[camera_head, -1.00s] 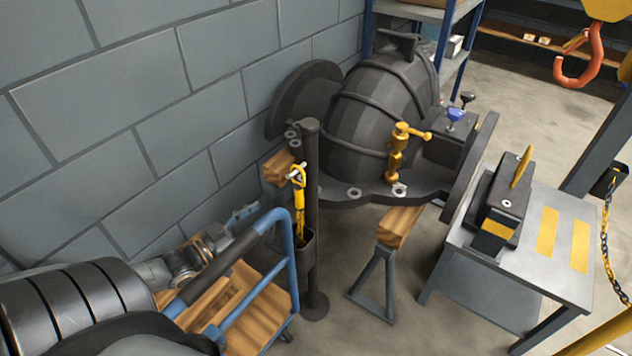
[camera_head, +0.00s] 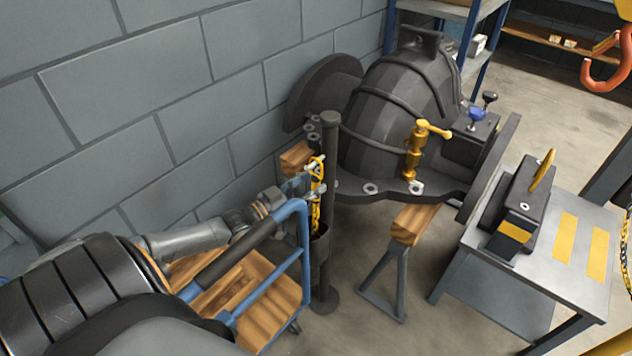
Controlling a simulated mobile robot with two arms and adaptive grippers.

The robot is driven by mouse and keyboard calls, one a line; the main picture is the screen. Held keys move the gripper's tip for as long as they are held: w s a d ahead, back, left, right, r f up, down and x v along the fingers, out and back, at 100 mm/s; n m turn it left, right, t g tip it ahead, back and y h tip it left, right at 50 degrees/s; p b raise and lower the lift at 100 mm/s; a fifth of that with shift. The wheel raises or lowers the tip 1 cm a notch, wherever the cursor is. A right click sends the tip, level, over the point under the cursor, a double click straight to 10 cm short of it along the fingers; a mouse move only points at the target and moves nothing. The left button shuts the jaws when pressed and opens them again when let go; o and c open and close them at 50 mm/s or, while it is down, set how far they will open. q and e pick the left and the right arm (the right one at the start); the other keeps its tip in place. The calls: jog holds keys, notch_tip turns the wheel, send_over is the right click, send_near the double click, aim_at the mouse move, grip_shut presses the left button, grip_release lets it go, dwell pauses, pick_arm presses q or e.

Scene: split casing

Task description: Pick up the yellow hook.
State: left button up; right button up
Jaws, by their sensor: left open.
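The yellow hook (camera_head: 317,168) hangs at the upper part of a dark upright post (camera_head: 330,215). A yellow and black length, seemingly chain, hangs below it into a dark holder (camera_head: 320,250) on the post. My left arm reaches in from the left above the blue-railed cart. My left gripper (camera_head: 308,185) is open, at the left side of the hook and close to it. The fingers are small and partly overlap the hook in this view, so I cannot tell whether they touch it. My right gripper is not in view.
A large dark casing (camera_head: 392,125) on wooden-topped stands is behind the post. A blue-railed cart (camera_head: 305,265) with wooden boards stands below my left arm. A grey block wall (camera_head: 150,90) is close on the left. A grey table (camera_head: 545,270) stands right; an orange hook (camera_head: 607,75) hangs upper right.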

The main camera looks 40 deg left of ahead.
pick_arm(q)
jog(key=shift+w+d, duration=0.25)
jog(key=shift+w, duration=0.9)
jog(key=shift+c, duration=0.2)
grip_shut()
jog(key=shift+r, duration=0.15)
